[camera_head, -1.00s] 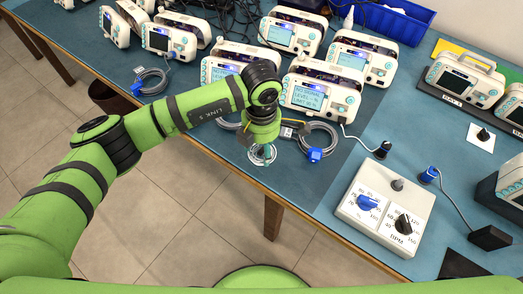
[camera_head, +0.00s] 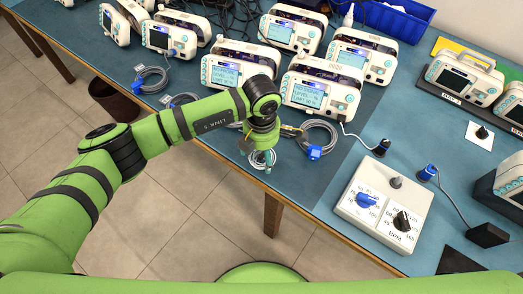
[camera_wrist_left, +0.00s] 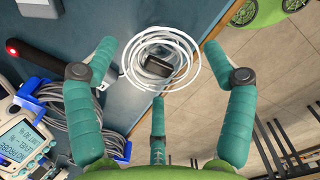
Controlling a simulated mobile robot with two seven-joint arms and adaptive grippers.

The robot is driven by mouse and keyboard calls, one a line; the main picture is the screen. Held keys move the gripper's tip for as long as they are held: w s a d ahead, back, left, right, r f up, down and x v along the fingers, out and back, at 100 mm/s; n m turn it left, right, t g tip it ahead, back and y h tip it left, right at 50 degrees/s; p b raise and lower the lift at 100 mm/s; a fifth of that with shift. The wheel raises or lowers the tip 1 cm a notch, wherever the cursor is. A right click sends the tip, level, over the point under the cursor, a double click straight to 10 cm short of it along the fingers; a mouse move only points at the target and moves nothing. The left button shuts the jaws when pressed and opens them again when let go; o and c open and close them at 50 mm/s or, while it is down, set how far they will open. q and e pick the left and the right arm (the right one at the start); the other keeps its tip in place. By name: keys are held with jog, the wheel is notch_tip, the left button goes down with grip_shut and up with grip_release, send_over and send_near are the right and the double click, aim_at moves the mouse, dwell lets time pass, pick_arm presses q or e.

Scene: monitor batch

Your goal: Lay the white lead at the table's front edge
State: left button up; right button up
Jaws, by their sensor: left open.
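The white lead (camera_wrist_left: 184,72) is a loose coil with a dark connector (camera_wrist_left: 158,66) in its middle. In the left wrist view it lies across the wooden front edge of the table (camera_wrist_left: 118,18). In the head view the white lead (camera_head: 256,164) shows just below my left gripper (camera_head: 267,158), partly hidden by it. My left gripper (camera_wrist_left: 160,72) is open, with teal fingers spread around the near side of the coil. Whether the fingers touch the lead cannot be told. My right gripper is not in view.
Grey coiled leads (camera_wrist_left: 78,115) and a monitor (camera_wrist_left: 22,140) lie close to the gripper. Another grey lead with a blue clip (camera_head: 314,152) is to its right. A knob box (camera_head: 350,212) stands further right. Tiled floor (camera_wrist_left: 270,90) lies beyond the edge.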

aim_at(262, 155)
pick_arm(q)
jog(key=shift+r, duration=0.6)
notch_tip(262, 155, up, 11)
jog(key=b, duration=0.2)
jog(key=shift+b, duration=0.4)
